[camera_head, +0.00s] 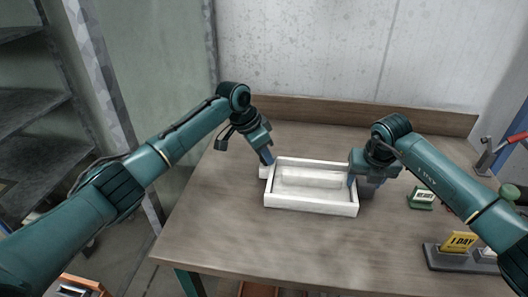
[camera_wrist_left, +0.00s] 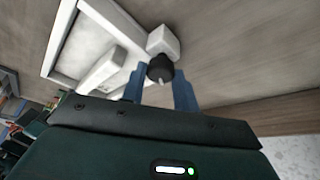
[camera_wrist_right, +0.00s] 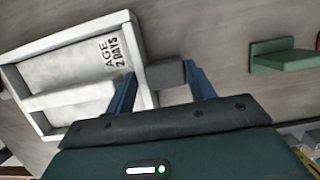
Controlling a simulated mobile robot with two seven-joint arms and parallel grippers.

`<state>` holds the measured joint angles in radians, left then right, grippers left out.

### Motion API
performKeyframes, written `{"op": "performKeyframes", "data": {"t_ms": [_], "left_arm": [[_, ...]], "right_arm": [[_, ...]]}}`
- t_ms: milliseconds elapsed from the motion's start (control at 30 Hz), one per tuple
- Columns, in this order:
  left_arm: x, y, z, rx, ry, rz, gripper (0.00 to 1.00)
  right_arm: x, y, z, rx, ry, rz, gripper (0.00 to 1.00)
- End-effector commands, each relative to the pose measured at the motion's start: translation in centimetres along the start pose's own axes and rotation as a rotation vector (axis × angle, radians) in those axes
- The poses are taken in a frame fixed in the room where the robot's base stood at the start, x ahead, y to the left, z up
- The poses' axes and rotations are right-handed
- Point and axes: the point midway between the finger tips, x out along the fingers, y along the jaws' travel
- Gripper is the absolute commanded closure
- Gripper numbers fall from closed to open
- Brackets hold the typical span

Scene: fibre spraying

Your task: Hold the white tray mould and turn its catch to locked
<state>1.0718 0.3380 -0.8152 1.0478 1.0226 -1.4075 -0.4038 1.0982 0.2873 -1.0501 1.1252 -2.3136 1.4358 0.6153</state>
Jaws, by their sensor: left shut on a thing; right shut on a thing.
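The white tray mould (camera_head: 311,208) lies flat on the table, open side up, with a pale raised block inside. A white lug (camera_wrist_left: 164,42) sticks out from its left end and carries a black catch knob (camera_wrist_left: 160,68). My left gripper (camera_head: 268,158) is shut on this knob, one blue finger on each side (camera_wrist_left: 161,82). My right gripper (camera_head: 356,181) is shut at the mould's right end, its fingers (camera_wrist_right: 162,82) either side of the end wall and a grey block (camera_wrist_right: 170,73). The knob's turn position cannot be told.
A green block (camera_head: 422,198) and a stand with a yellow "1 DAY" tag (camera_head: 459,242) are on the table at right. A red-handled tool (camera_head: 495,150) is at the far right. The table (camera_head: 230,230) is clear in front of the mould.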

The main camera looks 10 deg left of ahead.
Motion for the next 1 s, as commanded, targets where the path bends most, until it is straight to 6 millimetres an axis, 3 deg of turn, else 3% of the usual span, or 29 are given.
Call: {"op": "performKeyframes", "data": {"t_ms": [600, 1000], "left_arm": [[-0.01, -0.35, -0.17, 0.509, -0.001, 0.213, 0.93], [-0.03, -0.53, -0.20, 0.691, -0.001, 0.283, 0.93]], "right_arm": [[-0.11, -0.06, 0.12, 0.001, -0.003, -0.001, 0.82], [-0.11, -0.06, 0.11, 0.001, -0.003, -0.001, 0.82]]}}
